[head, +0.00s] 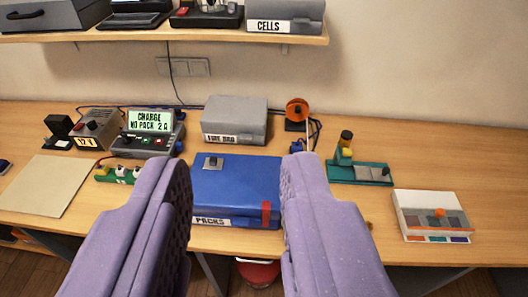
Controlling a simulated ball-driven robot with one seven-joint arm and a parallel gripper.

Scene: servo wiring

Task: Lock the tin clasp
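A blue tin (235,180) labelled PACKS lies near the front of the bench, with its lid down. A red strap-like piece (266,213), perhaps the clasp, sits on its front edge at the right; I cannot tell whether it is locked. A small grey plate with a dark knob (213,163) is on the lid near the back left. My gripper (238,165) is open, its two purple fingers wide apart. In the picture the fingers frame the tin and overlap its left and right edges. Nothing is between the fingertips, and no contact with the tin shows.
A grey box (235,120) labelled FIRE BAG stands behind the tin. A charger (150,132) is at left, a green tray (360,173) and a white box (434,217) at right. A shelf (160,38) hangs above. The far right bench is clear.

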